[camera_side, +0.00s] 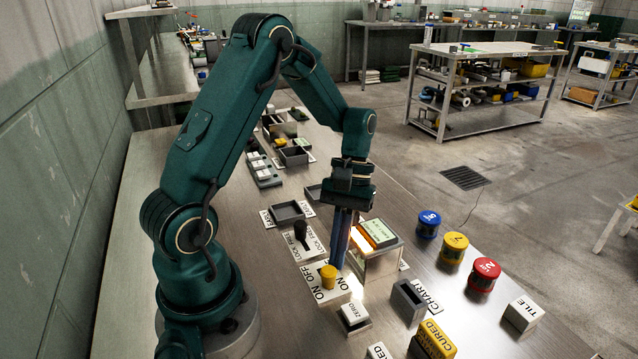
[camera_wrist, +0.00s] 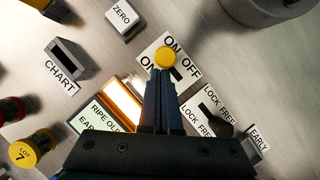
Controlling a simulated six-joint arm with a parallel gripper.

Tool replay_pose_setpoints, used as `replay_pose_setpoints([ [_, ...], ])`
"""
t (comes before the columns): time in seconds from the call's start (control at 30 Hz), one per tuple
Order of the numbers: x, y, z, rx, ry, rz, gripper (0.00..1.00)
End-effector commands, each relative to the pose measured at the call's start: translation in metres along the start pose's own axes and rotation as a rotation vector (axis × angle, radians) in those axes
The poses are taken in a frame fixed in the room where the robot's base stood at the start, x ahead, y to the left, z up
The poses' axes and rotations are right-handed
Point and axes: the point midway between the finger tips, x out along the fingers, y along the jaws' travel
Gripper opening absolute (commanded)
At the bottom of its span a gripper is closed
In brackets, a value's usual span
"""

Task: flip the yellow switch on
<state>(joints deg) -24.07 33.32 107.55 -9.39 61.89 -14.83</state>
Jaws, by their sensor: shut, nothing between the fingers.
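The yellow switch (camera_side: 328,275) has a round yellow cap and stands on a white plate (camera_side: 343,287) marked ON and OFF. In the wrist view the yellow cap (camera_wrist: 165,57) lies beside the ON lettering, and a dark slot (camera_wrist: 177,75) shows from it toward the OFF side. The lever's lower part is hidden, so its exact tilt is hard to tell. My gripper (camera_side: 338,267) points down with its fingers shut and empty. In the wrist view its fingertips (camera_wrist: 163,75) are right beside the cap; I cannot tell whether they touch it.
A lit box with a green display (camera_side: 380,233) stands close on the right of my fingers. A LOCK/FREE plate with a dark lever (camera_side: 300,232) is behind the switch. A white ZERO button (camera_side: 354,313) is in front. A grey CHART holder (camera_side: 408,300) stands to the right.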

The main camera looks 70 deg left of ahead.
Motion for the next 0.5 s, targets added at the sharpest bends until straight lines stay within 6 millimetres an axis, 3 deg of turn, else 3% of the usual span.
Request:
replay_pose_setpoints([
  [0.5, -0.077, 0.0, -0.001, -0.001, 0.009, 0.003, 0.0],
])
